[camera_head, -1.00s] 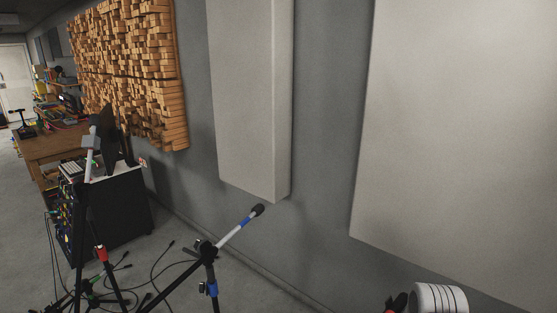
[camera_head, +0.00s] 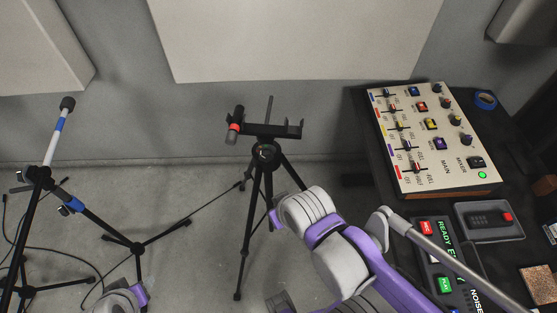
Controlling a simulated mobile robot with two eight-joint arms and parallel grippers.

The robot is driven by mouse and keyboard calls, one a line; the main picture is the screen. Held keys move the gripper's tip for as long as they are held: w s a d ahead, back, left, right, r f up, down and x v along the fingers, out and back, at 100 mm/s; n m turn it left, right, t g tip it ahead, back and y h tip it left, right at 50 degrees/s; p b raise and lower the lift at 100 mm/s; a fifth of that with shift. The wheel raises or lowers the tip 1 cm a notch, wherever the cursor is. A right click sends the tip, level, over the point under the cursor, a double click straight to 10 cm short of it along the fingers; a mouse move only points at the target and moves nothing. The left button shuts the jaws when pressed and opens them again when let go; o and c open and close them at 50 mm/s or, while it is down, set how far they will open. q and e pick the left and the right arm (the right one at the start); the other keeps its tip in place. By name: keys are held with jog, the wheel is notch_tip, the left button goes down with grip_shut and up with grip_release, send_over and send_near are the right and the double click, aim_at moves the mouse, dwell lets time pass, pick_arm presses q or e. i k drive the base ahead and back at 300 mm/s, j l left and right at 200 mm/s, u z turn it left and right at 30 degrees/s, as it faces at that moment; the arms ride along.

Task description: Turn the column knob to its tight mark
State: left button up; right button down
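A black tripod (camera_head: 266,190) stands near the middle of the head view, its legs spread on the floor. A short bar (camera_head: 280,131) sits across its top, with a dark cylinder with a red band (camera_head: 235,126) at the left end. A blue knob-like part (camera_head: 72,207) is on the microphone stand at left. My purple and white arm links show at the bottom, but neither gripper is in view.
A microphone (camera_head: 58,125) leans at left. Cables cross the floor.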

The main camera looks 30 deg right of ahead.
aim_at(266, 155)
jog(key=z, duration=1)
